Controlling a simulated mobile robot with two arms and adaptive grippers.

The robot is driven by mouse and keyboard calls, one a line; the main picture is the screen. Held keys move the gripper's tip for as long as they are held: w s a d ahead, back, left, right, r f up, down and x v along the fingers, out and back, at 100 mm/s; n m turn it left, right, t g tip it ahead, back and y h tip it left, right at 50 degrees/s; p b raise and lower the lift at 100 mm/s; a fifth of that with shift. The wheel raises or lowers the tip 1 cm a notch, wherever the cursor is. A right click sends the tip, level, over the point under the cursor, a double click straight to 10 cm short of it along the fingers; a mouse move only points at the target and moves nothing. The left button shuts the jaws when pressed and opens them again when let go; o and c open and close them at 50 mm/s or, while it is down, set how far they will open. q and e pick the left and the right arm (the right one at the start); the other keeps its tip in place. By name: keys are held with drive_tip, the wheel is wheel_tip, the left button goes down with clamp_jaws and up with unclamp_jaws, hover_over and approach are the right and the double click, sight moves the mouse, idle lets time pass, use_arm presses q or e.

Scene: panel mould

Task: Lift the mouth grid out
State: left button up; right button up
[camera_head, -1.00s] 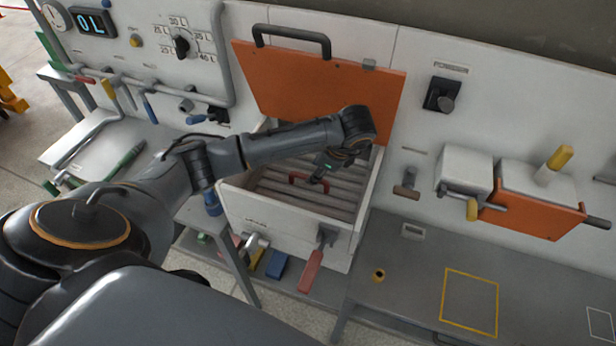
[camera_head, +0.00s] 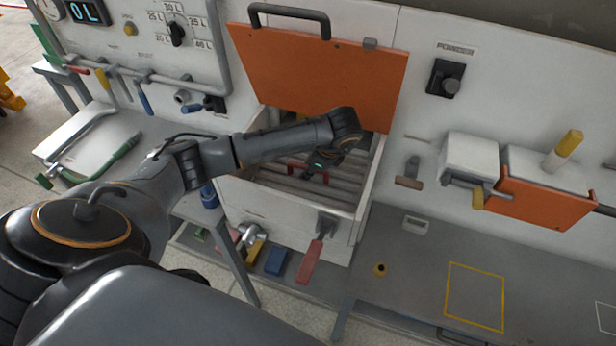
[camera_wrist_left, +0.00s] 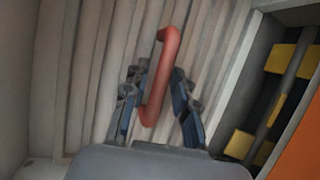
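The mouth grid (camera_head: 268,178) is a set of pale slats lying inside the white box below the raised orange lid. Its red bar handle shows in the left wrist view (camera_wrist_left: 165,60) and partly in the head view (camera_head: 294,168). My left gripper (camera_head: 318,174) reaches into the box from above, at the handle. Part of the grid is hidden under my arm. My right gripper is not in view.
The orange lid (camera_head: 314,68) stands open behind the box. The box walls (camera_head: 283,217) surround the grid closely. To the right, a grey bench (camera_head: 410,285) has a yellow outlined square (camera_head: 474,296) with bare surface inside. A red lever (camera_head: 310,262) hangs at the box front.

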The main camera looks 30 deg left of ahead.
use_arm(q)
clamp_jaws()
drive_tip(key=shift+r, duration=0.1)
drive_tip(key=shift+r+p, duration=0.45)
drive_tip(key=shift+r, duration=0.1)
drive_tip(key=shift+r+p, duration=0.6)
drive_tip(key=shift+r, duration=0.45)
drive_tip(key=shift+r+p, duration=0.9)
drive_tip(key=shift+r, duration=0.65)
drive_tip(key=shift+r+p, duration=0.65)
drive_tip(key=shift+r, duration=0.55)
drive_tip(key=shift+r+p, duration=1.4)
drive_tip(key=shift+r, duration=1.25)
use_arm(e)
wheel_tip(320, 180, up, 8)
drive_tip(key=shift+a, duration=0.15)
use_arm(q)
drive_tip(key=shift+a, duration=0.1)
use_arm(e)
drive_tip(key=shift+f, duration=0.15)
